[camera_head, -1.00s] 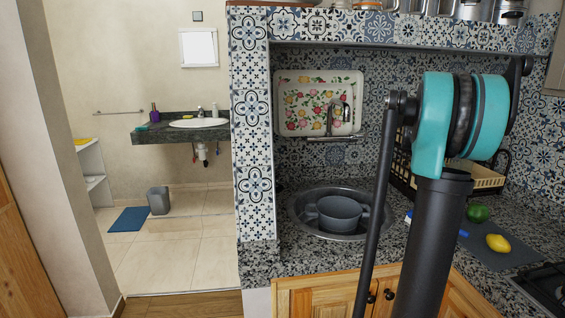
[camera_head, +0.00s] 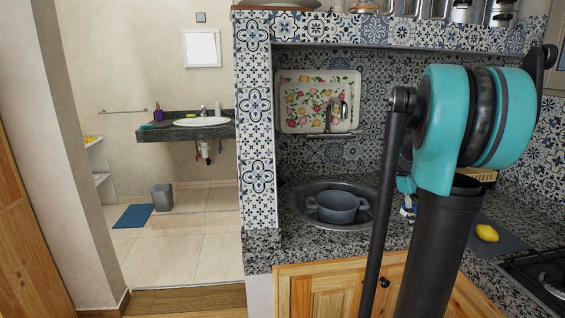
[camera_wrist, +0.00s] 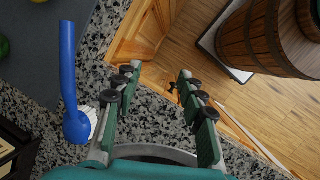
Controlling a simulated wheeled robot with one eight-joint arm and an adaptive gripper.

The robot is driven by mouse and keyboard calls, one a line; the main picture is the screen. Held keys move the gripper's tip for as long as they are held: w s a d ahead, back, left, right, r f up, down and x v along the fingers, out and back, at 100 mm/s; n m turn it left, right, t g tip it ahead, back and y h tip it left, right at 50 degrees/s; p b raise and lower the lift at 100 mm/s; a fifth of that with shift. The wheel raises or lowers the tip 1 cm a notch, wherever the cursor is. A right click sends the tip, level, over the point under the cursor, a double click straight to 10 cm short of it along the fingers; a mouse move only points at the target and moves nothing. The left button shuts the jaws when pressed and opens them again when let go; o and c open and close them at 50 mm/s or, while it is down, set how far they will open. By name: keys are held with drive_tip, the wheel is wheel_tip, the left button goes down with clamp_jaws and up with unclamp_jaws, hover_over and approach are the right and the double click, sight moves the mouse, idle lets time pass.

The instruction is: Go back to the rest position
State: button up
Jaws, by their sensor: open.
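My gripper (camera_wrist: 158,78) shows in the wrist view with its two green fingers spread apart and nothing between them. It hangs over the front edge of the speckled granite counter (camera_wrist: 70,150). In the head view my teal and black arm stands large at the right and hides most of the gripper. A small teal part shows just left of the arm column. A blue-handled brush with white bristles (camera_wrist: 69,70) lies on the counter left of the fingers, apart from them.
A grey pot (camera_head: 338,207) sits in the round sink (camera_head: 300,208). A lemon (camera_head: 487,232) lies on a dark board, left of the stove (camera_head: 540,275). In the wrist view, a wooden barrel (camera_wrist: 250,40) stands on the floor beyond the counter edge.

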drive_tip(key=s+a+f+m+t+y, duration=0.1)
drive_tip(key=s+a+f+t, duration=0.1)
drive_tip(key=s+a+f, duration=0.2)
drive_tip(key=s+a+f+m+t+y, duration=0.1)
drive_tip(key=s+a+f, duration=0.4)
drive_tip(key=a, duration=0.6)
drive_tip(key=s+a+f+m+t+y, duration=0.1)
drive_tip(key=s+a+f+m+t, duration=0.2)
drive_tip(key=s+a+f, duration=0.2)
drive_tip(key=a+f, duration=0.2)
drive_tip(key=a, duration=0.1)
drive_tip(key=shift+f+t, duration=0.3)
drive_tip(key=shift+f, duration=0.05)
drive_tip(key=shift+c, duration=0.4)
